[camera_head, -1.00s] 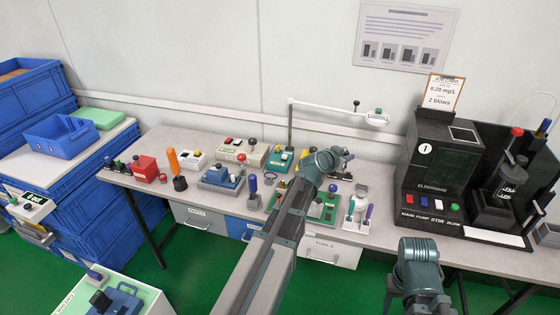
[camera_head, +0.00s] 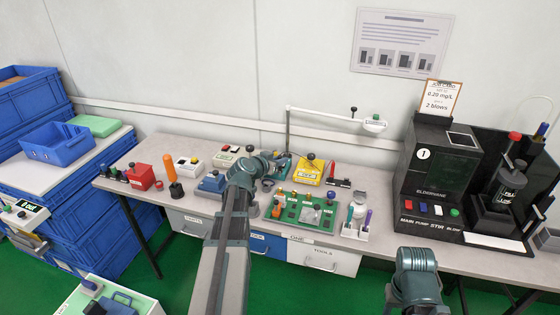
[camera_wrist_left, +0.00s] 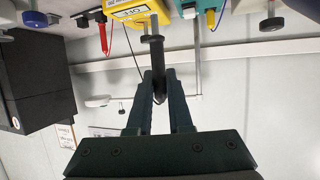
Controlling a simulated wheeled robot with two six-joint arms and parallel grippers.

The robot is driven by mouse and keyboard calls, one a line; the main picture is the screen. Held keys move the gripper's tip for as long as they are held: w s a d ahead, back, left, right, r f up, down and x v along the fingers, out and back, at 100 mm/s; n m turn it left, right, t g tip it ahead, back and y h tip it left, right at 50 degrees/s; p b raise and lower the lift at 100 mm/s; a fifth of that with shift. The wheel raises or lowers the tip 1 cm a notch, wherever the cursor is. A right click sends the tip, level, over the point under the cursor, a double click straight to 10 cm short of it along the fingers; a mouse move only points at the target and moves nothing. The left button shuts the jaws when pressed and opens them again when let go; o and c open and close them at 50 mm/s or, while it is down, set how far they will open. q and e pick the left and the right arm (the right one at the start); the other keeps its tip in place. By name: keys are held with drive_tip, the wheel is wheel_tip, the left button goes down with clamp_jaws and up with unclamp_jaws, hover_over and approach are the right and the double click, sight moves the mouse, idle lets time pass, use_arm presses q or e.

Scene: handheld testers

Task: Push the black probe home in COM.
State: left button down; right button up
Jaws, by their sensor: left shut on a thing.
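The yellow tester (camera_head: 309,172) stands on the bench, right of my left gripper; in the left wrist view the yellow tester (camera_wrist_left: 133,10) is at the top edge, with "OFF" lettering. The black probe (camera_wrist_left: 157,60) is between the fingers of my left gripper (camera_wrist_left: 159,88), which is shut on it. The probe's collar and thin end point at the tester's near edge. I cannot tell whether its tip is in the COM socket; the socket is not readable. The red probe (camera_head: 331,173) stands beside the tester and also shows in the left wrist view (camera_wrist_left: 103,36).
A green board (camera_head: 296,212) with coloured knobs lies in front of the yellow tester. A white holder (camera_head: 355,232) with tools is to its right. A large black machine (camera_head: 432,190) stands farther right. A lamp arm (camera_head: 330,115) reaches over the bench.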

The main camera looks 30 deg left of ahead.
sight(280, 172)
use_arm(q)
drive_tip(key=shift+f, duration=0.1)
drive_tip(key=shift+f+b, duration=2.25)
drive_tip(key=shift+b, duration=0.05)
drive_tip(key=shift+f+b, duration=0.35)
idle(5.2)
